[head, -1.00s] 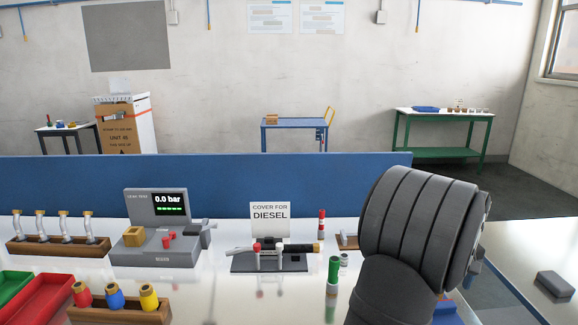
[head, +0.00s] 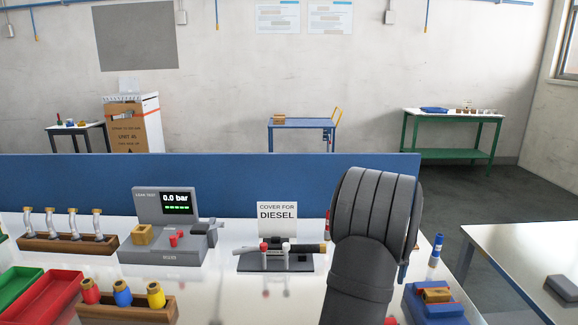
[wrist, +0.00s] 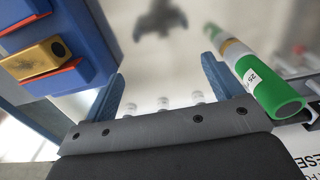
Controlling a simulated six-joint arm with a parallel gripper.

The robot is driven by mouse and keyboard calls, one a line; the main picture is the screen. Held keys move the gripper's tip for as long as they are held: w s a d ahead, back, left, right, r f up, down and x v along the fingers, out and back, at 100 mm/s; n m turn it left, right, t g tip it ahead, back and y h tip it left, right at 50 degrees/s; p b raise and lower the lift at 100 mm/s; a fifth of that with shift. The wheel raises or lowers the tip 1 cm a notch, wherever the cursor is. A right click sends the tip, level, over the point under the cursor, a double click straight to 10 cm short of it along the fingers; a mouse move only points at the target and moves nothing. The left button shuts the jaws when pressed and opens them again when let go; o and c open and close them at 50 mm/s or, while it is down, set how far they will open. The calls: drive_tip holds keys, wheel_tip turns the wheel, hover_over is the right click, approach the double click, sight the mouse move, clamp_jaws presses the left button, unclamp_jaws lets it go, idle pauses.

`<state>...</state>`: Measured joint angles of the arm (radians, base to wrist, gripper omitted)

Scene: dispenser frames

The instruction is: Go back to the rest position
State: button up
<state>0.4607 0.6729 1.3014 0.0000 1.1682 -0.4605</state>
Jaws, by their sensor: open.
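My gripper (wrist: 165,90) is open and empty; its two blue fingers stand apart in the wrist view, with white bench top and a dark reflection between and beyond them. In the head view my dark grey wrist hides most of the gripper. A green tube with a white label (wrist: 268,88) lies to the right of the right finger in the wrist view, outside the jaws. A blue fixture (head: 437,305) with a brass block (head: 436,295) sits right of my arm; it also shows at upper left in the wrist view (wrist: 85,45).
A "COVER FOR DIESEL" stand (head: 276,262) is left of my arm. Farther left are the leak-test unit (head: 165,250), a wooden rack (head: 68,243) and a wooden holder (head: 128,310) with coloured pieces. A blue-and-white marker-like piece (head: 436,250) stands at right. A blue partition (head: 200,180) closes the back.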

drive_tip(key=w+a+f, duration=0.2)
drive_tip(key=w+f, duration=0.1)
drive_tip(key=shift+w+a+f, duration=0.2)
drive_tip(key=shift+a+f, duration=0.05)
drive_tip(key=shift+f, duration=0.6)
